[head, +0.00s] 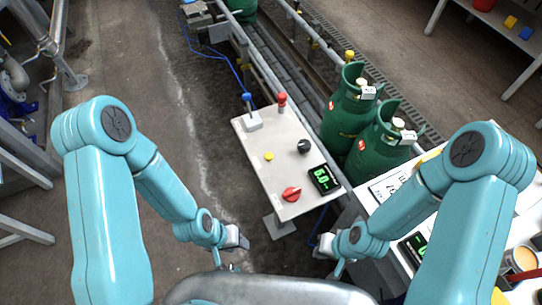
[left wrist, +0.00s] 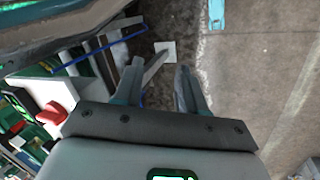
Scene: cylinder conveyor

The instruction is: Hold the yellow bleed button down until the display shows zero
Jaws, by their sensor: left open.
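The yellow bleed button (head: 268,156) is a small round cap on the pale panel (head: 258,135) in the middle of the head view. Nothing touches it. The display (head: 324,179) at the panel's near right corner shows green digits that look like 6.0, with a smaller unit I cannot read. My left gripper (head: 232,266) is low in the head view, short of the panel and well apart from the button. In the left wrist view its two fingers (left wrist: 160,66) are spread with nothing between them. My right gripper (head: 336,272) is low, right of centre; its fingers are too small to judge.
The panel also carries a black knob (head: 304,146), a red knob (head: 291,194), a blue-topped lever (head: 247,99) and a red-topped post (head: 282,100). Green cylinders (head: 348,112) stand on the conveyor behind it. A white table (head: 372,190) is at right.

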